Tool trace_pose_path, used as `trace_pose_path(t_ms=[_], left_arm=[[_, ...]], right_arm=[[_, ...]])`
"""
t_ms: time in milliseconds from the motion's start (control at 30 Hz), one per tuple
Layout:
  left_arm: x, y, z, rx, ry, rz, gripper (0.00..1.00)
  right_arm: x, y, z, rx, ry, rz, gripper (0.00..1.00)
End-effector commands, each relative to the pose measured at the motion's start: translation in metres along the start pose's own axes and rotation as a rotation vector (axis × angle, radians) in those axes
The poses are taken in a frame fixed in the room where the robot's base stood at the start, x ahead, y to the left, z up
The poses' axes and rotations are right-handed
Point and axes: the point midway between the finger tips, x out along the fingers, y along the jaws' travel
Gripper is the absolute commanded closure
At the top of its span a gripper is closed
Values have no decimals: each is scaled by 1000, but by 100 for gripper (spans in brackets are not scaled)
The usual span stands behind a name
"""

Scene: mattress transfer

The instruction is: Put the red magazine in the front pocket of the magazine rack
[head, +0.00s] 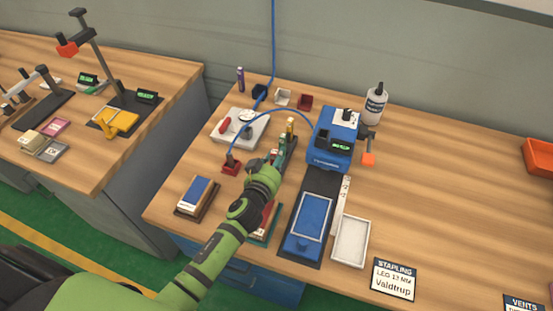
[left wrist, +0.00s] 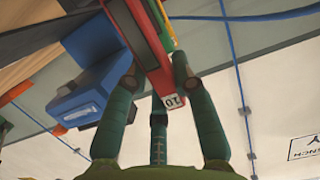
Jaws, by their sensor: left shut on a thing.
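My left gripper (head: 268,168) reaches in from the lower left over the workbench. In the left wrist view its green fingers (left wrist: 160,85) are shut on a long red magazine (left wrist: 140,40) with a white "10" label at its near end. In the head view the hand hides most or all of this magazine. The dark magazine rack (head: 291,150) stands just beyond the hand, with yellow and green pieces in it. Yellow and green edges also show beside the red magazine in the left wrist view. I cannot tell whether the magazine touches the rack. My right gripper is not in view.
A blue stapling machine (head: 334,138) stands right of the rack, with a blue tray (head: 308,233) in front. A white tray (head: 351,240) is beside it. A grey-white board (head: 240,128) and a red block (head: 231,162) lie left. The bench's right side is mostly clear.

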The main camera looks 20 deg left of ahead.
Motion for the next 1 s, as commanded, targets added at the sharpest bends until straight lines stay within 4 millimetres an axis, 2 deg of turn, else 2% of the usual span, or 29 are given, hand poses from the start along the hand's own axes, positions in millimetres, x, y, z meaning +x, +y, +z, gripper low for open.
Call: trace_pose_path(t_ms=[67,433,467,500,900,1000], left_arm=[[1,1,6,-1,1,2,100],[2,1,10,0,1,1,100],[2,1,9,1,1,1,66],[2,1,9,1,1,1,51],[1,1,4,1,1,2,51],[-8,1,7,0,0,2,51]], right_arm=[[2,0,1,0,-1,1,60],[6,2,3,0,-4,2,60],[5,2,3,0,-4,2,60],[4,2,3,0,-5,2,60],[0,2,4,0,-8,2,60],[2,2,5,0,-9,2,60]])
